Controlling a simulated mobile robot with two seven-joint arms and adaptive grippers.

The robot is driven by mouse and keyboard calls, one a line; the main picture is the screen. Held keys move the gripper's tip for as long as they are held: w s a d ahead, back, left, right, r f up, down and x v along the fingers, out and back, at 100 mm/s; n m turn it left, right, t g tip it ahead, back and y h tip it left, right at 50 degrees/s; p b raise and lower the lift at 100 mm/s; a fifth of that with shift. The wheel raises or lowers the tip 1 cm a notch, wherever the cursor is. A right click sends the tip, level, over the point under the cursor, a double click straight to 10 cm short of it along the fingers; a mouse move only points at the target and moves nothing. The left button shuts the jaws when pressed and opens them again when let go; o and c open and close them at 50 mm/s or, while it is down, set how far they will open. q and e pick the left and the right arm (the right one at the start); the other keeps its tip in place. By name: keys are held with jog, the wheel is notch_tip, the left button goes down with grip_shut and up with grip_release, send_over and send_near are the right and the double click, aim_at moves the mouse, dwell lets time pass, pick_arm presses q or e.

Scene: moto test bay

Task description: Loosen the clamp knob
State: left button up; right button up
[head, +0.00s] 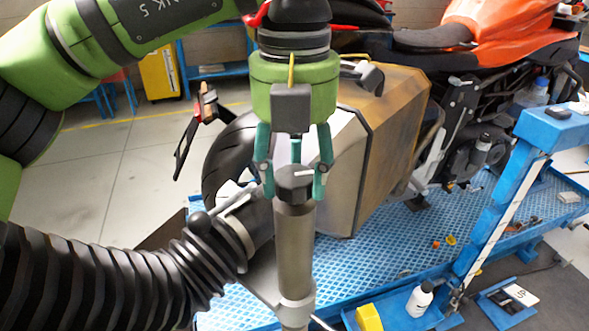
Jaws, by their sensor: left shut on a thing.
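The dark clamp knob (294,184) sits on top of an upright grey metal post (295,245), with a short white mark on its top. My left gripper (294,180) points straight down over it. My right gripper does not show.
A thick black corrugated hose (90,275) ends beside the post. Behind stands an orange motorcycle (500,35) with a brown side case (395,125), on a blue lift platform (395,245). A blue beam (500,210), a yellow block (368,318) and a white bottle (420,299) are at right.

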aim_at(295, 175)
pick_arm(q)
jog(key=shift+s+f, duration=0.1)
jog(key=shift+f, duration=0.15)
jog(key=o, duration=1.2)
jog(key=shift+c, duration=0.2)
jog(key=shift+r, duration=0.15)
jog(key=shift+r, duration=0.15)
notch_tip(295, 175, up, 12)
jog(key=shift+f, duration=0.2)
